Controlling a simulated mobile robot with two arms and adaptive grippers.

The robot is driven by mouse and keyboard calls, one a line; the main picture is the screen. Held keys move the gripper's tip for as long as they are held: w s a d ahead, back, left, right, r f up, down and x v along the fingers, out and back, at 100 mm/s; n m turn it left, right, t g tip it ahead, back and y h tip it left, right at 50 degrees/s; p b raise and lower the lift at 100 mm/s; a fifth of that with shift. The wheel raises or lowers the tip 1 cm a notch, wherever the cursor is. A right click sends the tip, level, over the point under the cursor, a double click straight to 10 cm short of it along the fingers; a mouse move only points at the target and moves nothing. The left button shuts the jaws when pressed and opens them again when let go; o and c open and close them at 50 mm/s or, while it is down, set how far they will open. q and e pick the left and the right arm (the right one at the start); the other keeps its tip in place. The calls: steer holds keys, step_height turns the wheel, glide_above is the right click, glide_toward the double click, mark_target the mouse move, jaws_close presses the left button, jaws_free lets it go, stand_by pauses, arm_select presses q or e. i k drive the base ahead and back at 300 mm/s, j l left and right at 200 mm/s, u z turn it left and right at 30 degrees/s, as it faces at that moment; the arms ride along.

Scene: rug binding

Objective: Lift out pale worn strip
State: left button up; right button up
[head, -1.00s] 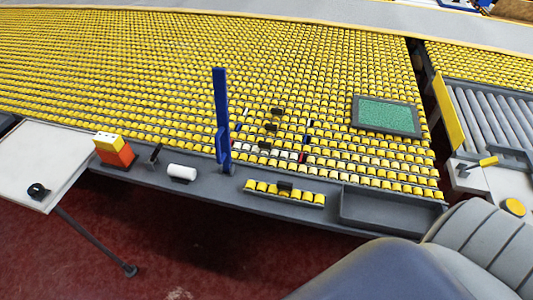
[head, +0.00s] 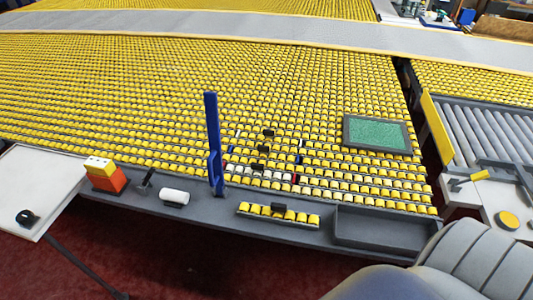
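The pale worn strip (head: 264,173) is a short row of whitish rollers set in the yellow roller bed (head: 120,110), near its front edge. Small red pieces show near its ends. A few dark blocks (head: 263,150) stand in a line behind and on it. A separate strip of yellow rollers (head: 255,209) with a dark block on top lies on the grey front ledge. Neither of my grippers is in view.
A blue upright post (head: 212,130) stands just left of the pale strip. The ledge holds an orange-and-yellow block (head: 104,176), a white cylinder (head: 174,197) and an empty grey tray (head: 378,228). A green framed panel (head: 376,133) lies behind right.

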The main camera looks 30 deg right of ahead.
mark_target(257, 171)
steer(key=i+j+z, duration=0.1)
steer(key=z, duration=0.4)
steer(key=i+j+z, duration=0.15)
steer(key=z, duration=0.3)
steer(key=i+j+z, duration=0.1)
steer(key=z, duration=0.4)
steer(key=j, duration=0.1)
